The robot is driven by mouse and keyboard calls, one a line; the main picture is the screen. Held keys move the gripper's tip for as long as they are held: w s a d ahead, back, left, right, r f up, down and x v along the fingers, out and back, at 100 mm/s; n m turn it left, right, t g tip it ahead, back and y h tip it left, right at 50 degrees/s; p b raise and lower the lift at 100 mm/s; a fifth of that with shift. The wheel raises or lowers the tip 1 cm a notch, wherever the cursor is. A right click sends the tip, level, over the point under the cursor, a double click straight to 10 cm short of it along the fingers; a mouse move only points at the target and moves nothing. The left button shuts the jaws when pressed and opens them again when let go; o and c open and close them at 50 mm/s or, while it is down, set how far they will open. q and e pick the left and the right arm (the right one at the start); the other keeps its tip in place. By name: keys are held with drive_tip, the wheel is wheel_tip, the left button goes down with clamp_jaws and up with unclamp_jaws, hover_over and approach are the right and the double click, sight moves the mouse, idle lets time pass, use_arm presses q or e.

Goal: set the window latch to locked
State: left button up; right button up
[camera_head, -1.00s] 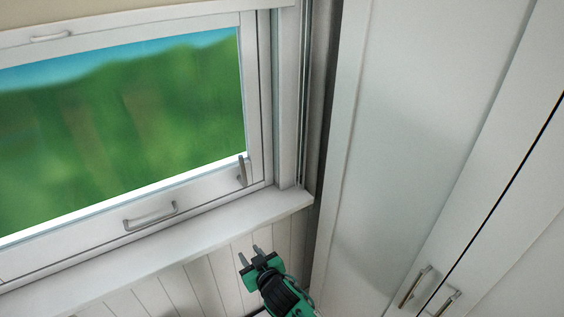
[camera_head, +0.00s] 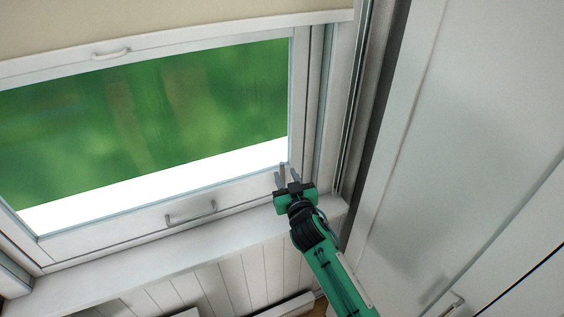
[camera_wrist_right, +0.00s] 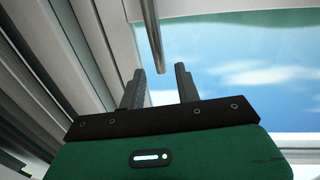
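The window latch (camera_head: 283,168) is a slim grey lever at the lower right corner of the window sash. It stands roughly upright in the head view, partly hidden by my right gripper (camera_head: 286,178). In the right wrist view the latch (camera_wrist_right: 153,38) comes down from the top edge as a grey bar. Its end sits between the two fingertips of my right gripper (camera_wrist_right: 159,80), with gaps on both sides. The right gripper is open and holds nothing. I cannot tell how deep the lever is between the fingers. My left gripper is not in view.
The window sash has a handle (camera_head: 190,213) at its lower rail and another handle (camera_head: 111,53) above. The windowsill (camera_head: 190,256) runs below. A tall white cabinet (camera_head: 455,130) stands close on the right, with a bar handle low down.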

sight(282, 168)
drive_tip(key=shift+p+x, duration=0.6)
drive_tip(key=shift+x, duration=1.95)
clamp_jaws()
